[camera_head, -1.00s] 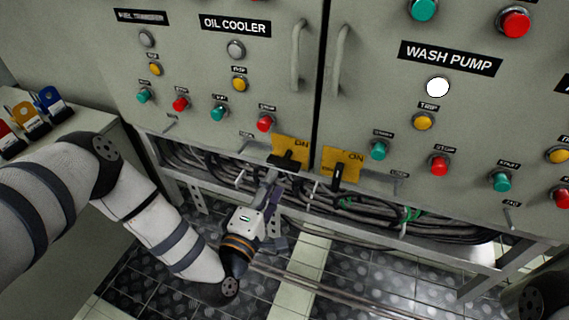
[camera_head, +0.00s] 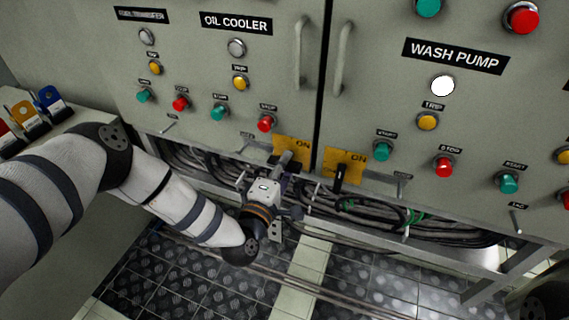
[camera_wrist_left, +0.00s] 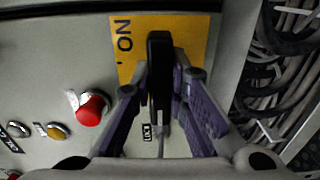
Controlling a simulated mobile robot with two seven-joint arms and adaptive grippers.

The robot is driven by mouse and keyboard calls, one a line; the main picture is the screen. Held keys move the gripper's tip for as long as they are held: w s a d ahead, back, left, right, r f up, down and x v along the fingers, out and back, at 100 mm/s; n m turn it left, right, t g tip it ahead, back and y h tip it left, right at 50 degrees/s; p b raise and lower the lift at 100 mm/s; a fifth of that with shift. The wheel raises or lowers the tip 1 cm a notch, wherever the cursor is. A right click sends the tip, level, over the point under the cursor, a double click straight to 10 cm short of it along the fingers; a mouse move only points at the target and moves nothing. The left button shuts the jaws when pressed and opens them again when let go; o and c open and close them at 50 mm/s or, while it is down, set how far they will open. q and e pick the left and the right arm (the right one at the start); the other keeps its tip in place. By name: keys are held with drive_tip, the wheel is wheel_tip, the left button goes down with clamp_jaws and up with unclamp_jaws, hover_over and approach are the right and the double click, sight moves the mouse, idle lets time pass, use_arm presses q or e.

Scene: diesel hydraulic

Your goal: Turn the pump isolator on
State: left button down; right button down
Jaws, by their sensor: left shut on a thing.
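A yellow isolator plate (camera_head: 281,148) marked ON sits low on the left cabinet door, below and right of OIL COOLER. Its black handle (camera_wrist_left: 160,60) lies lengthwise along the line of the ON lettering in the left wrist view. My left gripper (camera_head: 284,163) is at this handle, with its purple fingers (camera_wrist_left: 160,95) shut on either side of it. In the head view the gripper covers most of the handle. My right gripper is out of view.
Red stop buttons (camera_head: 266,123) and green start buttons (camera_head: 384,151) sit close to both plates. Two vertical door handles (camera_head: 342,58) stand out above. An open cable bay (camera_head: 380,210) runs below. Coloured padlocks (camera_head: 50,98) are at the far left.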

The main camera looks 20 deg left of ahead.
use_arm(q)
drive_tip(key=shift+m, duration=0.3)
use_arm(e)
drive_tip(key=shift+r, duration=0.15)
use_arm(q)
drive_tip(key=m+p, duration=0.1)
drive_tip(key=m, duration=0.2)
drive_tip(key=shift+r+m+p, duration=0.15)
drive_tip(key=shift+m+p, duration=0.15)
drive_tip(key=m+p, duration=0.1)
drive_tip(key=m, duration=0.4)
drive_tip(key=shift+p, duration=0.4)
drive_tip(key=m+p, duration=0.1)
drive_tip(key=m, duration=0.4)
drive_tip(key=shift+m, duration=0.3)
drive_tip(key=shift+m+p, duration=0.4)
drive_tip(key=shift+m, duration=1.1)
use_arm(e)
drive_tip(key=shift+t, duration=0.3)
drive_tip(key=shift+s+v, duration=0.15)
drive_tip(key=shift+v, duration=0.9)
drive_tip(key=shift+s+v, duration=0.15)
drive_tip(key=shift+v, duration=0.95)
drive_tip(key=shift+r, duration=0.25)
use_arm(q)
drive_tip(key=c, duration=1.6)
unclamp_jaws()
drive_tip(key=shift+o, duration=0.2)
